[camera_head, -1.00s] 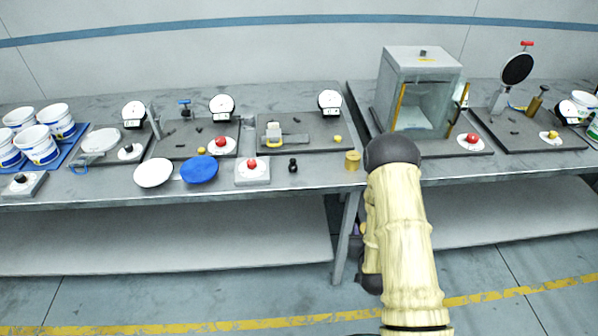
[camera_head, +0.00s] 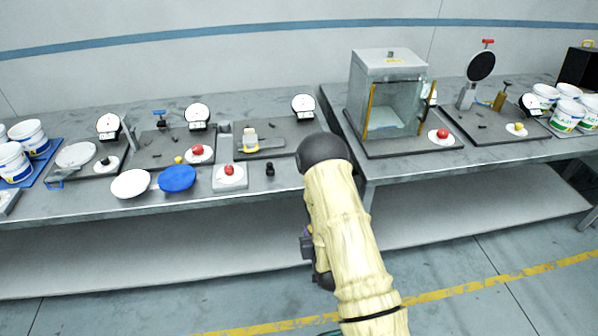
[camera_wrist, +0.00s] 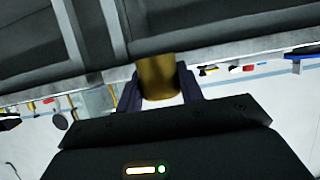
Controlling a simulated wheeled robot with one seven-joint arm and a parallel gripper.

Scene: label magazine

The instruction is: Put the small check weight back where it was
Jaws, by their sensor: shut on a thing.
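In the wrist view my gripper (camera_wrist: 159,88) is shut on a brass-coloured cylinder (camera_wrist: 156,70), with one dark finger on each side of it. The cylinder's far end and markings cannot be made out. In the head view my arm hides my gripper and the held cylinder. A small black knobbed weight (camera_head: 270,169) stands on the bench front, right of a pale block with a red knob (camera_head: 230,177). I cannot tell from its look which piece is the check weight.
The grey left bench (camera_head: 290,186) and right bench (camera_head: 440,162) meet near my arm. A glass-fronted cabinet (camera_head: 390,95) stands on the right one. Dark station mats (camera_head: 262,150) with dials fill the left bench's rear. White and blue discs (camera_head: 177,178) lie at its front.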

